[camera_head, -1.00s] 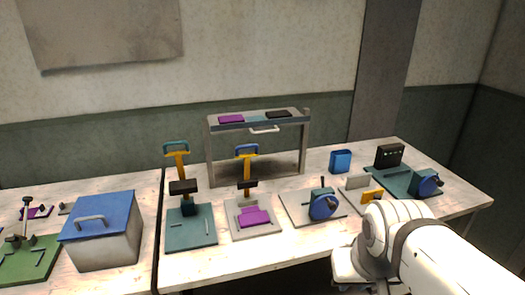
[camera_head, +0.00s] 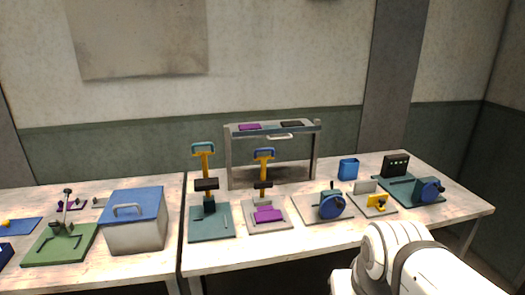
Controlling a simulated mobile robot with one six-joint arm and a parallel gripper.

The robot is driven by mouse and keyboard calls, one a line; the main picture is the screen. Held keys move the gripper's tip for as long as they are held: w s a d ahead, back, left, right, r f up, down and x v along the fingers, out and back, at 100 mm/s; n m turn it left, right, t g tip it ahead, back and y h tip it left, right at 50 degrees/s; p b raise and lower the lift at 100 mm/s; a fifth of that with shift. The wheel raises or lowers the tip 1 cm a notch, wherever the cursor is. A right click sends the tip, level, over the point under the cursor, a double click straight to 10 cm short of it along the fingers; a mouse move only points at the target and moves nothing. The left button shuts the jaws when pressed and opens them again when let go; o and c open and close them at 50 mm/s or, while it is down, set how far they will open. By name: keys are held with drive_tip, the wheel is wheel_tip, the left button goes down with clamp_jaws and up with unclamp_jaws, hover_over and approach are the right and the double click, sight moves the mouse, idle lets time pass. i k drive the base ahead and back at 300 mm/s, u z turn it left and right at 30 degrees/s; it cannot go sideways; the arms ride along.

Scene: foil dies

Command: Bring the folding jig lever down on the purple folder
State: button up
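The purple folder (camera_head: 268,214) lies on the light grey base plate (camera_head: 254,229) of a jig in the middle of the right table. No folder shows on that base. White links of my arm fill the lower right. My gripper does not show.
A grey rack (camera_head: 228,158) stands behind the jig with purple and dark flat pieces on top. A blue-wheeled device (camera_head: 331,206) sits to the jig's right. A blue-lidded box (camera_head: 135,218) stands on the left table. A narrow gap separates the tables.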

sight(264, 185)
drive_tip(key=i, duration=0.85)
drive_tip(key=z, duration=0.05)
